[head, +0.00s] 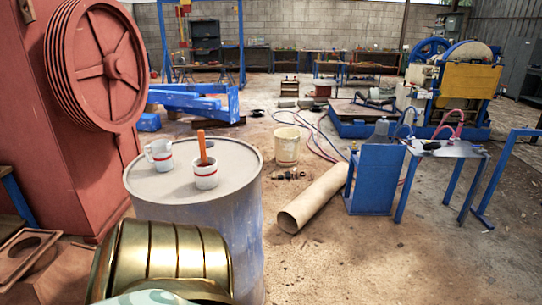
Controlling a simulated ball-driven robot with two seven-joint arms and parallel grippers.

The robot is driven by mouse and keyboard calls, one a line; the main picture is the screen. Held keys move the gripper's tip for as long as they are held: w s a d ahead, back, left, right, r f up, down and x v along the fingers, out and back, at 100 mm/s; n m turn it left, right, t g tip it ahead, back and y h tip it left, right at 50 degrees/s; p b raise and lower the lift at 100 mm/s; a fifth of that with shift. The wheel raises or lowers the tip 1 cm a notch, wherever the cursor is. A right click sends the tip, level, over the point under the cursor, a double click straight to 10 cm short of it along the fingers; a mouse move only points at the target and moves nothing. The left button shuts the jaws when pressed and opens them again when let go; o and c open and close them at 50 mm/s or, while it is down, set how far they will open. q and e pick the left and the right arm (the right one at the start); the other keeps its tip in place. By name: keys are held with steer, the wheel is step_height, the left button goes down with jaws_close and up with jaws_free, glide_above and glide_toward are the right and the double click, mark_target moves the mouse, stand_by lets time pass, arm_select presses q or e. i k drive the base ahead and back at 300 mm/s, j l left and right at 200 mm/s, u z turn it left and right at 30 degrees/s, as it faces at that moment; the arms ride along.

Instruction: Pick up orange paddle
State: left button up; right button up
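The orange paddle (202,146) stands nearly upright in a white mug with a red band (206,178). Its upper part sticks out above the rim, and its lower end is hidden inside the mug. The mug stands on the round grey top of a blue drum (235,170), near the middle of that top. A second white mug with a red band (161,158) stands to the left and a little farther back on the same drum. Neither of my grippers can be made out in the head view.
A large red machine with a grooved wheel (112,66) rises close on the left. Right of the drum are a cream bucket (287,146), a tan tube (312,199) on the floor and a blue metal stand (374,180). The floor at the lower right is mostly clear.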

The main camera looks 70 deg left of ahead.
mark_target(202, 140)
steer(key=i+l+u, duration=0.1)
steer(key=i, duration=0.35)
steer(key=i+l+u, duration=0.15)
steer(key=i, duration=0.3)
steer(key=i+u, duration=0.2)
steer(key=u, duration=0.25)
steer(key=i+u, duration=0.2)
steer(key=u, duration=0.3)
steer(key=i+l+u, duration=0.15)
steer(key=u, duration=0.3)
